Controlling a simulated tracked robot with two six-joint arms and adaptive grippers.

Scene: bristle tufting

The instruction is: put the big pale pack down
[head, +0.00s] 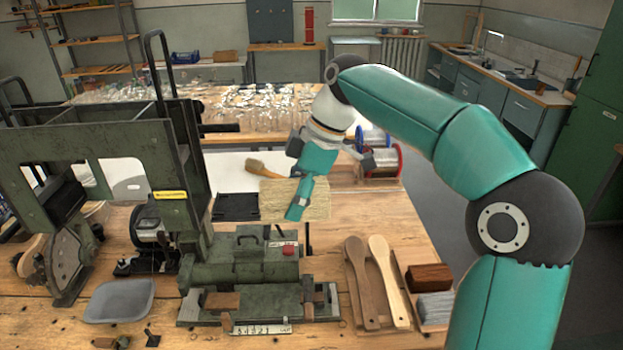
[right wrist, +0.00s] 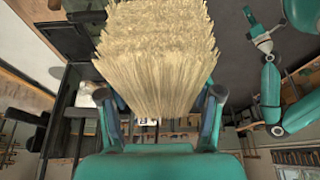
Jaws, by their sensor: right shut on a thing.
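The big pale pack of bristles (head: 312,198) is a straw-coloured block in the head view, over the far part of the wooden bench. In the right wrist view the pack (right wrist: 155,62) fills the upper middle, its fibre ends toward the camera. My right gripper (right wrist: 160,108) is shut on it, one finger on each side. In the head view my right gripper (head: 297,207) comes down in front of the pack and hides part of it. I cannot tell whether the pack touches the surface under it. A teal arm (right wrist: 270,88) shows at the right wrist view's right; its jaw state is unclear.
The green machine (head: 240,262) stands just in front and left. A dark flat plate (head: 236,207) lies left of the pack. A wooden-handled brush (head: 265,170) and wire spools (head: 380,160) lie behind. Wooden paddles (head: 380,260) and a grey tray (head: 118,300) are nearer.

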